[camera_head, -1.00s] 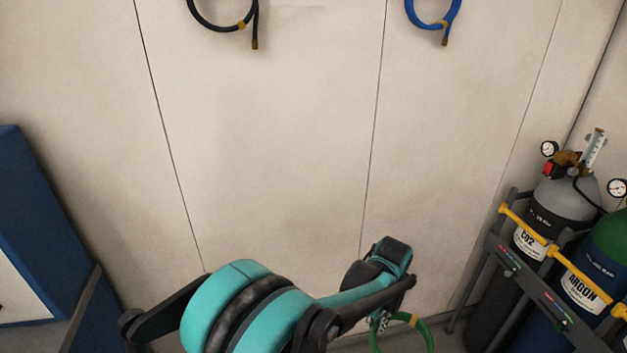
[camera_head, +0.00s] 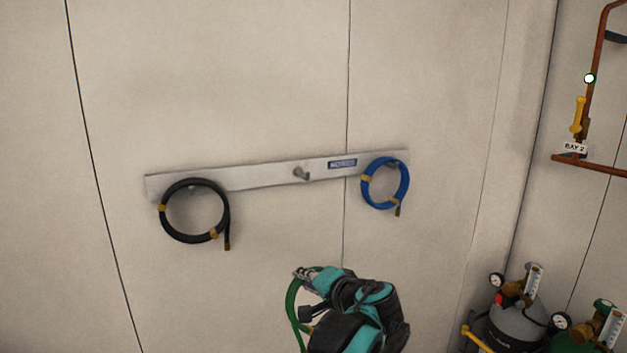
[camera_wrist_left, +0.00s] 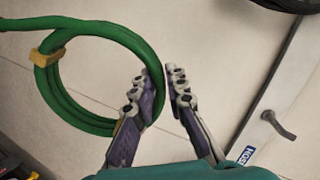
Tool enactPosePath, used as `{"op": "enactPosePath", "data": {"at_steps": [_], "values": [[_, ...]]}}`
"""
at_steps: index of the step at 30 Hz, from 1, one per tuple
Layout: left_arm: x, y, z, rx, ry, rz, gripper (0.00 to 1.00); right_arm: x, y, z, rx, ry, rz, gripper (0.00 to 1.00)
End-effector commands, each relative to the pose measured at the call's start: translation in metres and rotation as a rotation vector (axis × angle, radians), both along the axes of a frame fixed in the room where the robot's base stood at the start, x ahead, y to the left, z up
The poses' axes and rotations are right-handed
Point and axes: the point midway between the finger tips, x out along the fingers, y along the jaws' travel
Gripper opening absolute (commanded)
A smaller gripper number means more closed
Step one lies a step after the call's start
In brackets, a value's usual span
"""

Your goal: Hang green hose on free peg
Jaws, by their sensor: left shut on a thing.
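The green hose (camera_head: 292,303) is a coil held in my left gripper (camera_head: 305,275), in front of the wall and below the rack. In the left wrist view the coil (camera_wrist_left: 95,125) with a tan tie passes between the fingers of my left gripper (camera_wrist_left: 164,85), which is shut on its side. The free peg (camera_head: 301,173) sticks out bare from the middle of the grey rail (camera_head: 255,175). The same peg (camera_wrist_left: 278,125) shows at the right in the left wrist view, apart from the hose. My right gripper is not in view.
A black hose (camera_head: 163,222) hangs on the rail's left peg and a blue hose (camera_head: 404,185) on its right peg. Gas cylinders (camera_head: 515,325) and a copper pipe (camera_head: 597,60) stand at the right. The wall below the rail is clear.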

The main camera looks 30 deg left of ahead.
Motion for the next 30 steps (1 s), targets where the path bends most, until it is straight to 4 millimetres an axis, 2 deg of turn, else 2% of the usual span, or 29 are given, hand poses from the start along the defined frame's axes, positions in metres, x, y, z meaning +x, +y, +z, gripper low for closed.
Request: {"op": "enactPosePath", "data": {"at_steps": [1,6,9,12,15,18,30], "values": [[0.001,0.0,0.044,0.045,-0.028,-0.022,0.0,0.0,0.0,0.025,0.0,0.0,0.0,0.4],[0.005,-0.005,0.143,0.176,-0.115,-0.094,0.0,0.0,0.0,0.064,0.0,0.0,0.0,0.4],[0.006,-0.01,0.187,0.225,-0.153,-0.129,0.0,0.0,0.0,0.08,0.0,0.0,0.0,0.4],[0.006,-0.015,0.217,0.258,-0.181,-0.155,0.0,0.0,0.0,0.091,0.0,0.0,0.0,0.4],[0.006,-0.018,0.235,0.276,-0.197,-0.171,0.0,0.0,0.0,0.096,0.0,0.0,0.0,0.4],[0.007,-0.018,0.24,0.282,-0.205,-0.177,0.0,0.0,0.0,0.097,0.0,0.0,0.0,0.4],[0.019,-0.003,0.237,0.283,-0.204,-0.175,0.0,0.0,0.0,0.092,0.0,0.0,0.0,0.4]]}}
